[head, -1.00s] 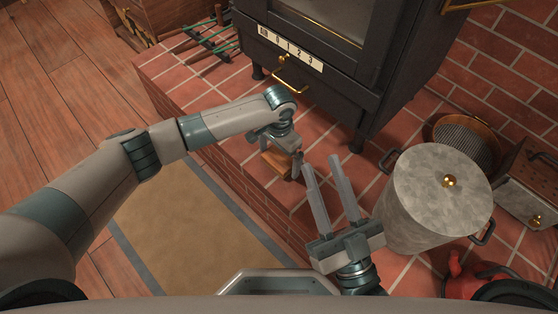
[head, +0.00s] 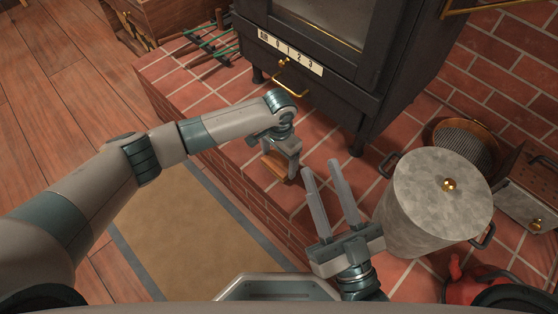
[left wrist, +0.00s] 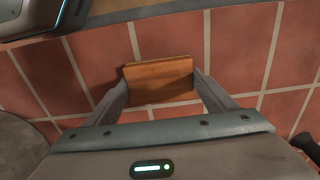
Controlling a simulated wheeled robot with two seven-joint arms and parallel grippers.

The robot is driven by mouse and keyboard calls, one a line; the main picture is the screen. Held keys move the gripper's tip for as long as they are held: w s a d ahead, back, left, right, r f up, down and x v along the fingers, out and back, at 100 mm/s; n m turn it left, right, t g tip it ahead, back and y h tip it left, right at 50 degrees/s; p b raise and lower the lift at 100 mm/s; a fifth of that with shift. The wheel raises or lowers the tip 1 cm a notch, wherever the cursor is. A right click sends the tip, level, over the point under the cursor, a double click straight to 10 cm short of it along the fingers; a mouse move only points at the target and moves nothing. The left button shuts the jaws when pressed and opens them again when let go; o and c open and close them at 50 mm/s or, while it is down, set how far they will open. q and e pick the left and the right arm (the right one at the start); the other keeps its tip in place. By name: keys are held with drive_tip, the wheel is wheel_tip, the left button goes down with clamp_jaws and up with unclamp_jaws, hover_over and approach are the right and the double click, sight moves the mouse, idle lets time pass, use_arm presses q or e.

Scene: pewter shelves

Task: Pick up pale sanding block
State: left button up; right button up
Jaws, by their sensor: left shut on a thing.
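The pale sanding block (head: 273,165) is a tan, wood-coloured block at the brick hearth, near its front edge. In the left wrist view the block (left wrist: 158,80) sits between the two fingers, with one finger against each end. My left gripper (head: 288,168) is shut on it, and the wrist and fingers partly cover it in the head view. I cannot tell whether it is clear of the bricks. My right gripper (head: 321,168) is open and empty, just right of the left one, its fingers apart.
A black stove (head: 330,75) stands behind the grippers. A grey lidded pot (head: 430,215) stands close on the right, with a round grate pan (head: 466,146) behind it. Fire tools lie at the back left. A tan mat (head: 190,225) lies below the hearth.

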sight(281, 161)
use_arm(q)
drive_tip(key=shift+r, duration=0.45)
drive_tip(key=r+p, duration=0.1)
drive_tip(key=r, duration=0.2)
drive_tip(key=shift+d+r+p, duration=0.35)
drive_tip(key=w+d+r+p, duration=0.1)
drive_tip(key=d+r, duration=0.5)
drive_tip(key=d, duration=0.5)
drive_tip(key=shift+r, duration=0.15)
use_arm(e)
drive_tip(key=w+d+f+g+h, duration=0.1)
drive_tip(key=w+f+g+h, duration=0.1)
drive_tip(key=f+g, duration=0.4)
wheel_tip(281, 161, down, 4)
drive_tip(key=shift+w+f, duration=0.2)
drive_tip(key=shift+w, duration=0.35)
